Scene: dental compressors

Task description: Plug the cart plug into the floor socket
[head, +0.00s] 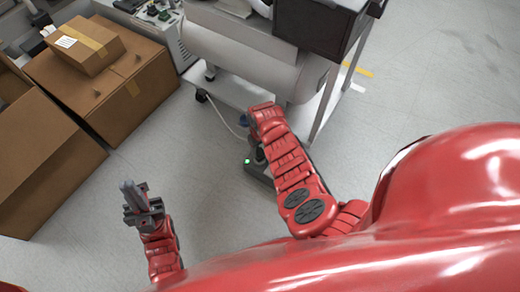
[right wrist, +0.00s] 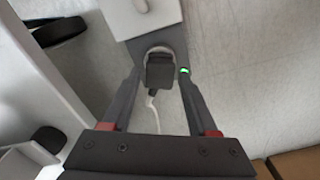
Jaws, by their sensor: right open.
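The dark cart plug (right wrist: 159,72) sits at the round, pale-rimmed opening of the floor socket in the right wrist view. It appears to be in the opening, but I cannot tell how deep. A white cable (right wrist: 152,108) runs from it. The floor socket (right wrist: 172,42) is a dark box with a lit green light; it also shows in the head view (head: 254,171), partly behind my right arm. My right gripper (right wrist: 161,76) is open, one finger either side of the plug, with visible gaps. My left gripper (head: 138,198) is away to the left above bare floor; its finger opening is unclear.
A white and grey cart (head: 250,55) with wheels stands just beyond the socket, with a dark bin (head: 315,22) on it. Cardboard boxes (head: 110,85) stand at the left. Floor between the boxes and the socket is clear, as is the floor at the right.

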